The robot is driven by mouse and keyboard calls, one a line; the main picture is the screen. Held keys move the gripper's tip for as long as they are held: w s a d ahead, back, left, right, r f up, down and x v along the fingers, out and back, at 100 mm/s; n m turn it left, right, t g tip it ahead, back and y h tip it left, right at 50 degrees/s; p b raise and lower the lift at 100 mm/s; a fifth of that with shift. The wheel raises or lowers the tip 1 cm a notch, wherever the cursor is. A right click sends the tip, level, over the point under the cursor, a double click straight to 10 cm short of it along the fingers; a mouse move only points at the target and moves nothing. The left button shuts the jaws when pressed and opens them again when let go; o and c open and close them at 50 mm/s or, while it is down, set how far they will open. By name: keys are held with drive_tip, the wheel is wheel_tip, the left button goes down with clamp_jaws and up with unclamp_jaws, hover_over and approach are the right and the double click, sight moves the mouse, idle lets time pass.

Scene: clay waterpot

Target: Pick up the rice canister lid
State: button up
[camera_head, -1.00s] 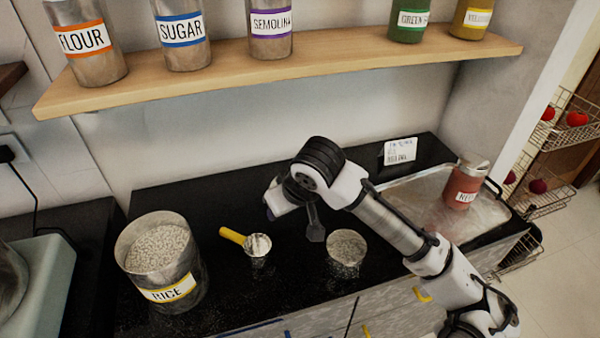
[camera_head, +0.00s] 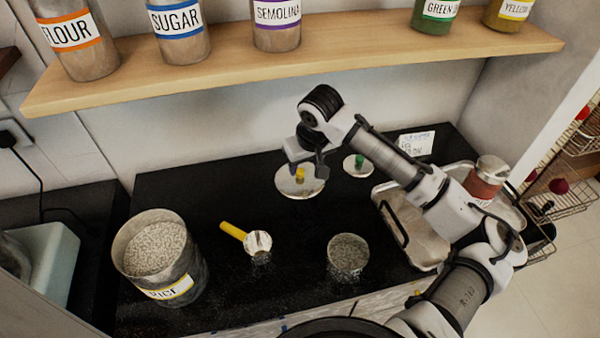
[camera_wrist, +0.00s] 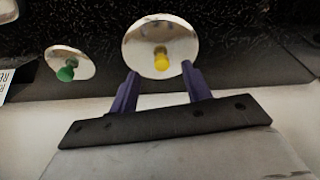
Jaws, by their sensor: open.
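The round metal lid with a yellow knob (camera_head: 287,187) lies on the black counter near the back wall. It also shows in the wrist view (camera_wrist: 140,42), just beyond my fingertips. My gripper (camera_wrist: 160,72) is open and empty, with its two dark purple fingers apart and the yellow knob in line with the gap between them. In the head view my gripper (camera_head: 306,168) is close by the knob, partly hidden by my wrist. The rice canister (camera_head: 170,290), with a yellow label, stands uncovered and full of rice at the left.
A smaller lid with a green knob (camera_head: 352,170) lies to the right. A yellow-handled scoop (camera_head: 233,231) and a glass of grains (camera_head: 348,262) stand in front. A metal tray (camera_head: 425,245) with a red canister (camera_head: 486,185) is at the right. A shelf (camera_head: 350,52) hangs above the counter.

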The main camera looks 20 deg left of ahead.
sight(300, 171)
drive_tip(key=shift+w+a, duration=0.4)
drive_tip(key=shift+p+x, duration=0.75)
drive_tip(key=shift+x, duration=1.85)
drive_tip(key=shift+w+a, duration=0.1)
drive_tip(key=shift+w, duration=0.05)
drive_tip(key=shift+r, duration=0.1)
clamp_jaws()
